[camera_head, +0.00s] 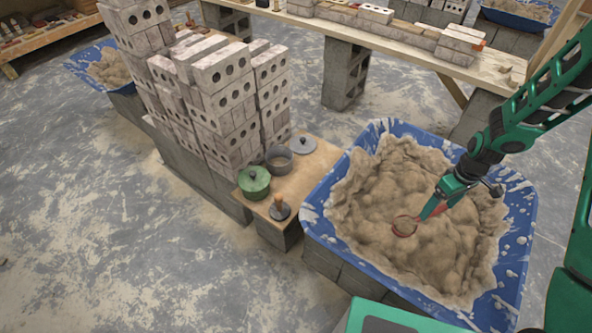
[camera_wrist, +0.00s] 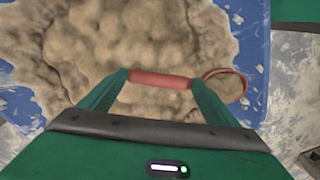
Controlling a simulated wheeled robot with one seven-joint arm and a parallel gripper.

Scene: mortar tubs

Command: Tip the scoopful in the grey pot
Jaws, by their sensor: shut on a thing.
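My gripper (camera_head: 434,207) is over the blue tub (camera_head: 515,262) of sandy mortar (camera_head: 375,205). It is shut on the red handle of a scoop (camera_head: 404,226). In the wrist view, the handle lies across between the fingertips (camera_wrist: 160,80), and the scoop's round red-rimmed bowl (camera_wrist: 242,80) is at the right. The bowl is sandy inside; how full it is, and whether it touches the mortar, I cannot tell. The open grey pot (camera_head: 279,161) stands on a wooden board left of the tub. Its inside looks sandy and its bottom is not clear.
A tall brick stack (camera_head: 215,90) rises just behind and left of the pots. The tub's rim lies between scoop and board.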

